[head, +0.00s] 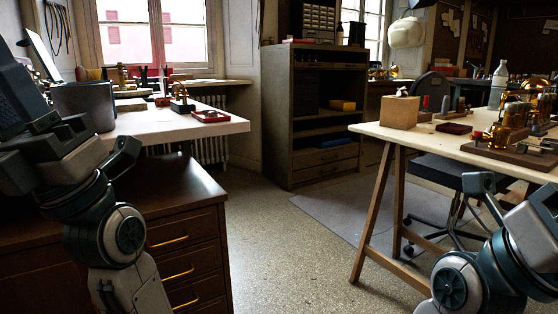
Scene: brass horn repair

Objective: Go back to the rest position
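My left arm (122,233) rises at the left edge, folded upward in front of the dark wooden drawer cabinet. My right arm (457,284) is at the lower right, beside the wooden trestle table, and runs out of the picture at the right edge. I can make out no fingertips of either gripper, so neither gripper's opening shows. No held object is visible at either arm.
A white bench (215,127) with tools stands left, behind a drawer cabinet (178,178). The trestle table (430,137) at right holds a wooden box (399,112) and brass horn parts (515,115). Open floor (290,240) lies between.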

